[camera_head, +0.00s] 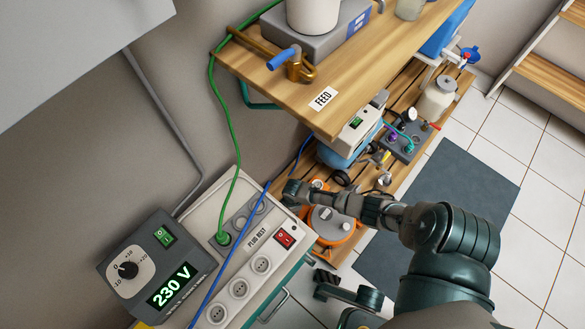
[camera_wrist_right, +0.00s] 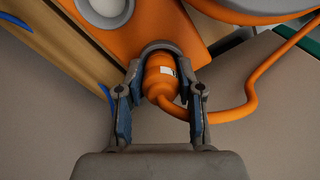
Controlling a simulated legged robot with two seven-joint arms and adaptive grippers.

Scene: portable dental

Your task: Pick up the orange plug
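The orange plug (camera_wrist_right: 160,78) shows in the right wrist view. Its top end sits under a grey arch-shaped part, and an orange cord (camera_wrist_right: 235,113) runs from its lower end to the right. My right gripper (camera_wrist_right: 161,92) is open, with one finger on each side of the plug and small gaps visible between them. In the head view my right gripper (camera_head: 291,191) is beside the orange cable reel (camera_head: 335,232), low by the wooden shelf. The plug cannot be made out there. My left gripper is not in view.
The grey 230 V unit (camera_head: 158,268) and the white socket panel (camera_head: 239,288) stand at lower left. The wooden table (camera_head: 330,82) overhangs the lower slatted shelf. Green (camera_head: 222,140) and blue cables cross the left side. A dark mat (camera_head: 435,200) lies on the tiled floor.

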